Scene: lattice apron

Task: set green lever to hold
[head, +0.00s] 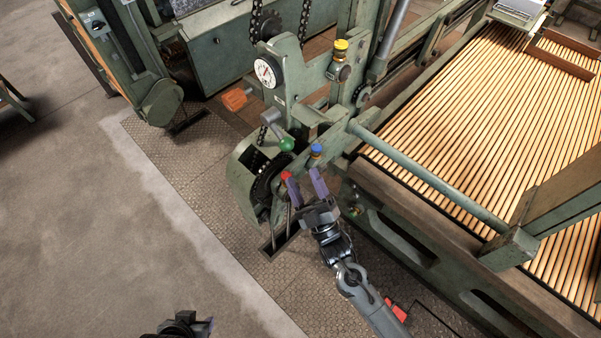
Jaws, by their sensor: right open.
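The green lever shows as a round green knob (287,145) on a short arm, at the side of the green machine frame. A red knob (286,176) and a blue knob (316,149) sit close below and to the right of it. My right gripper (305,179) is open, with its purple fingers pointing up the picture toward these knobs. Its left finger is beside the red knob and its right finger is below the blue knob; I cannot tell whether either touches. No hold marking is readable. My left gripper (206,324) shows only partly at the bottom edge.
A dial gauge (266,72) and a yellow knob (341,45) are on the frame above. An orange pedal-like block (235,99) lies left of it. A green rail (440,185) and slatted apron (480,100) fill the right.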

